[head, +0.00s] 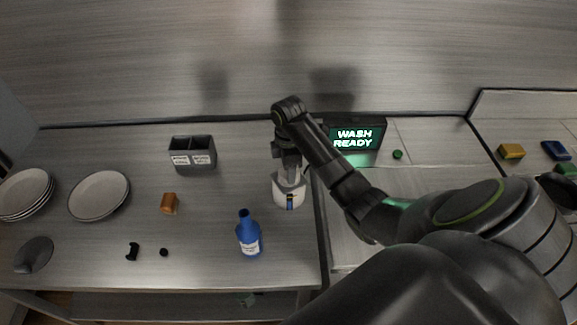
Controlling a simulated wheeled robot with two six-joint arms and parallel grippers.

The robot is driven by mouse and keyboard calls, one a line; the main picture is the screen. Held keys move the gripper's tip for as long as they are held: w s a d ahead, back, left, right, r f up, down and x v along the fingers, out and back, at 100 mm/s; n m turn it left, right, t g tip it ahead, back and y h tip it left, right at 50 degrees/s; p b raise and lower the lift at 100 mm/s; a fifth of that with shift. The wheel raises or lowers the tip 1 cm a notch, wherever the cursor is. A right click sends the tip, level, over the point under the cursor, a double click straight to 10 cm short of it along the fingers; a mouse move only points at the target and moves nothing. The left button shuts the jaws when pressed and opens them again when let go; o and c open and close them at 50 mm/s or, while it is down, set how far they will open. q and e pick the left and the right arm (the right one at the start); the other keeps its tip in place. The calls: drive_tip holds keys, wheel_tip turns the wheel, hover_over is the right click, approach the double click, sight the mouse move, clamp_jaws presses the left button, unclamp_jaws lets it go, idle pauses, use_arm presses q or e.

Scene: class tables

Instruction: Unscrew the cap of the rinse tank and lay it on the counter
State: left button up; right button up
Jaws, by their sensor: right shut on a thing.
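The rinse tank appears to be the white container (290,199) with a blue and dark mark on its front, upright on the counter (225,193) near its right side. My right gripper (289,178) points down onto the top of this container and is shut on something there. The cap is hidden by the fingers, so I cannot tell whether it sits on the tank or is loose. My left gripper is not in view.
A blue labelled bottle (248,238) stands close in front of the tank. A grey two-part holder (192,154), an orange-brown piece (169,203) and a plate (99,195) are further left. A "WASH READY" display (357,138) is behind. Counter between bottle and holder is clear.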

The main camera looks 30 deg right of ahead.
drive_tip(key=n, duration=0.4)
drive_tip(key=shift+s, duration=0.1)
drive_tip(key=n, duration=0.3)
drive_tip(key=shift+f+n, duration=0.1)
drive_tip(key=shift+n, duration=0.9)
drive_tip(key=n, duration=0.4)
drive_tip(key=shift+s+n, duration=0.1)
drive_tip(key=shift+n, duration=0.2)
